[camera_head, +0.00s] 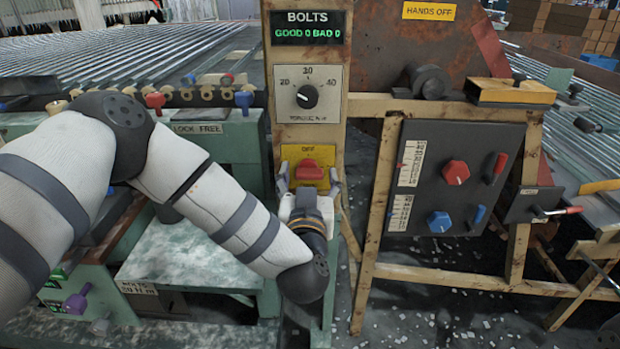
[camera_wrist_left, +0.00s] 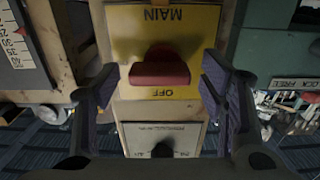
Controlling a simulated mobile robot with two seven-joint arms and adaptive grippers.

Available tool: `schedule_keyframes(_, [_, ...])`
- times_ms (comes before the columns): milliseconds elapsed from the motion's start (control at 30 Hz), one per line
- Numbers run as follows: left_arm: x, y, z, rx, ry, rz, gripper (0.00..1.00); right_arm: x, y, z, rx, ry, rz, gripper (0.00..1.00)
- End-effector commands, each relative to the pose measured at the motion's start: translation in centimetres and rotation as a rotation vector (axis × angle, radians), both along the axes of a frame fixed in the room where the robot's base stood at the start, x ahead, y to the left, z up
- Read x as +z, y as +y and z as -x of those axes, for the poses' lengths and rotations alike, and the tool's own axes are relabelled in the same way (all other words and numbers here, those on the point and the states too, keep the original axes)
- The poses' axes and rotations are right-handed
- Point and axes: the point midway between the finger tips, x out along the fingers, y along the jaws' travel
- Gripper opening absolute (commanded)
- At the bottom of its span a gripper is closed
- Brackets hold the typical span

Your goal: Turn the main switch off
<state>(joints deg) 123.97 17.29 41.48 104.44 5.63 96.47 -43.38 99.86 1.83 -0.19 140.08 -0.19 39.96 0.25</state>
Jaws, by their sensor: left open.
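The main switch is a red handle (camera_head: 309,170) on a yellow plate (camera_head: 322,152) marked OFF, mounted on the wooden post below the torque dial. In the left wrist view the red handle (camera_wrist_left: 160,70) lies crosswise on the yellow plate (camera_wrist_left: 183,22), which reads MAIN and OFF upside down. My left gripper (camera_head: 309,182) is in front of the switch, fingers pointing at it. In the left wrist view its open fingers (camera_wrist_left: 160,83) stand on either side of the handle, with gaps to both ends. My right gripper does not show.
Above the switch are a torque dial (camera_head: 307,96) and a bolts display (camera_head: 308,28). A dark panel (camera_head: 455,205) with red and blue knobs stands to the right in a wooden frame. A green machine (camera_head: 235,150) with several coloured levers is at left.

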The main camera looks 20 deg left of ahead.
Motion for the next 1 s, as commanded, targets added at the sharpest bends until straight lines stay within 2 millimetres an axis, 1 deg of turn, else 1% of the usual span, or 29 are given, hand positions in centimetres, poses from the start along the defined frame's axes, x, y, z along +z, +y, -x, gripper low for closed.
schedule_keyframes(100, [-0.03,0.27,-0.75,0.001,0.0,0.0,0.65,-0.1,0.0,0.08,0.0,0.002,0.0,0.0])
schedule_keyframes(333, [0.02,0.28,-0.83,0.0,0.0,0.0,0.65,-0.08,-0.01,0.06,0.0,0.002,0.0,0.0])
schedule_keyframes(367, [0.02,0.28,-0.83,0.0,0.0,0.0,0.6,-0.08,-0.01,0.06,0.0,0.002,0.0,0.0])
schedule_keyframes(400, [0.01,0.28,-0.82,0.0,0.0,0.0,0.51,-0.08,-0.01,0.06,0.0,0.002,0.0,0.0])
schedule_keyframes(467, [0.01,0.28,-0.82,0.0,0.0,0.0,0.38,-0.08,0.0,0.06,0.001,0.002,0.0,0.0])
schedule_keyframes(500, [0.0,0.26,-0.81,0.0,0.001,0.0,0.29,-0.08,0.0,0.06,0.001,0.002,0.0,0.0])
schedule_keyframes(567, [0.0,0.27,-0.81,0.0,0.001,0.0,0.17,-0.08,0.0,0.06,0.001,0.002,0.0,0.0])
schedule_keyframes(833, [0.03,0.27,-0.79,0.001,-0.003,0.016,0.17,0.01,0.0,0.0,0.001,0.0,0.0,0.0])
schedule_keyframes(1000, [0.19,0.25,-0.78,0.0,-0.022,0.078,0.17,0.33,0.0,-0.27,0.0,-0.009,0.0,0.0])
